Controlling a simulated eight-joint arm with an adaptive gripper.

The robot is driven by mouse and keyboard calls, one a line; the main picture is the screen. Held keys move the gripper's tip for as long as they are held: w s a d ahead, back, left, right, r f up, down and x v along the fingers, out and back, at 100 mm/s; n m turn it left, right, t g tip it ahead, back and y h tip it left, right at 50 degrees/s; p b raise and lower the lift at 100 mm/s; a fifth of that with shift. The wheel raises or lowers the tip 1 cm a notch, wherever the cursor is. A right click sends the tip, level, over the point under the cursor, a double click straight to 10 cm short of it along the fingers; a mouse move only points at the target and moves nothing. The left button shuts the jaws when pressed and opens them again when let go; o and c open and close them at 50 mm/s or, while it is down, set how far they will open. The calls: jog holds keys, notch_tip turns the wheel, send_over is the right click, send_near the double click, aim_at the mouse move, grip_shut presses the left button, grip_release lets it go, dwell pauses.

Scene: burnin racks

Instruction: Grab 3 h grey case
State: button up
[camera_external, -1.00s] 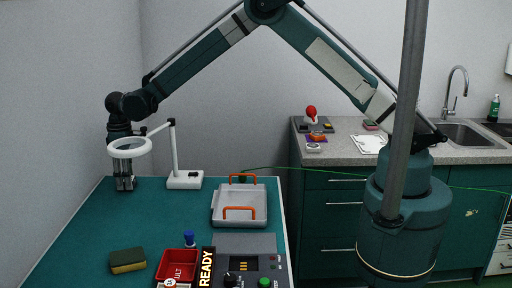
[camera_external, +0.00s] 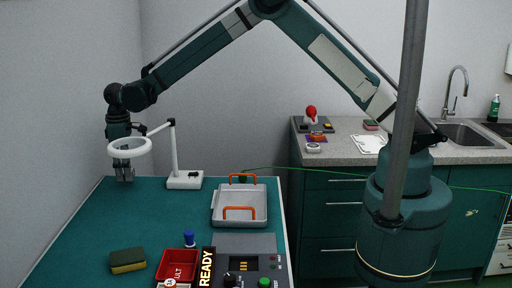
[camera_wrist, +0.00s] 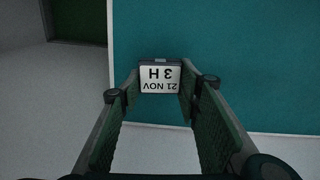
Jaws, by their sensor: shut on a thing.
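My gripper (camera_external: 124,177) hangs at the far left of the green bench (camera_external: 90,230), behind the white ring of the lamp. In the wrist view my gripper (camera_wrist: 158,85) is shut on the grey case (camera_wrist: 160,77), held between the two fingertips. The case's white label reads "21 NOV" and "3 H", upside down in that view. Its grey edge shows above the label. In the external view the case is too small and hidden to make out.
The white ring lamp (camera_external: 174,155) stands close to my gripper. A grey tray (camera_external: 240,219) with orange handles stands to the right. A sponge (camera_external: 127,260), a red bin (camera_external: 178,264) and a control panel (camera_external: 247,265) are at the front. The bench's middle is clear.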

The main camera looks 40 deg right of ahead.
notch_tip(320, 180, up, 7)
jog(key=shift+f, duration=0.1)
